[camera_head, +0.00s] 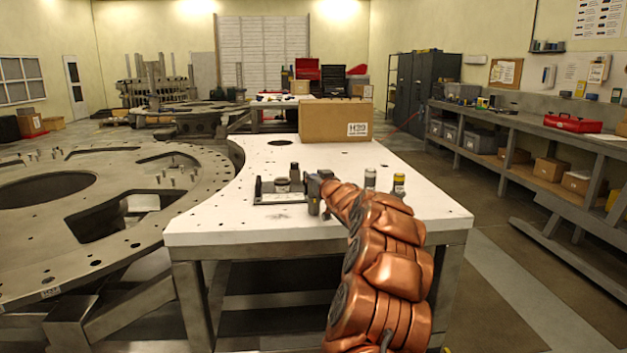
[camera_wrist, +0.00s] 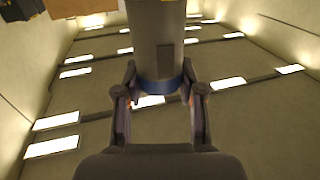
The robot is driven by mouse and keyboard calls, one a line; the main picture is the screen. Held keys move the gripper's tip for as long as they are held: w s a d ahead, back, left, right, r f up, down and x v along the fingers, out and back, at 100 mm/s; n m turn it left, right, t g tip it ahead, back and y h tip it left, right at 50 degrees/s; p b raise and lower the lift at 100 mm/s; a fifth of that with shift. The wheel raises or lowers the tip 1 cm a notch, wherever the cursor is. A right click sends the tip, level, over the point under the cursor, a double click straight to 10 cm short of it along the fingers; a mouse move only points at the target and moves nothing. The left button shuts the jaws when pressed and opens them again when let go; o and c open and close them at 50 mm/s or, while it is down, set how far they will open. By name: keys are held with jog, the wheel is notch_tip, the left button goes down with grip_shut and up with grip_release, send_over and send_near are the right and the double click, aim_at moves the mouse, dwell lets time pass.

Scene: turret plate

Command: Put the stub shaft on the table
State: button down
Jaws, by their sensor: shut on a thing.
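The stub shaft, a grey cylinder with a blue band (camera_wrist: 155,40), stands between the two fingers of my gripper (camera_wrist: 159,72) in the wrist view. My gripper is shut on it, with a finger on each side near the banded end. Its far end is cut off by the frame's top edge. In the head view my gripper (camera_head: 319,187) is at the table's middle, beside a small fixture; the held shaft is hard to tell apart from it there. The white-topped table (camera_head: 215,222) lies under and around my gripper. I cannot tell whether the shaft touches the table.
A low grey fixture (camera_head: 270,198) sits just left of my gripper. Two small upright cylinders, one grey (camera_head: 370,178) and one with a yellow band (camera_head: 399,185), stand to the right. A cardboard box (camera_head: 322,120) is at the back. The table's front left and front right are clear.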

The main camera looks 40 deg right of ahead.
jog(key=shift+f, duration=0.15)
jog(key=c, duration=0.7)
grip_release()
jog(key=shift+s+a, duration=0.25)
jog(key=shift+s, duration=0.35)
jog(key=b+v, duration=0.2)
jog(key=v, duration=0.8)
jog(key=shift+s+a+b, duration=0.15)
jog(key=shift+s+b, duration=0.15)
jog(key=shift+s, duration=0.05)
jog(key=shift+a, duration=0.1)
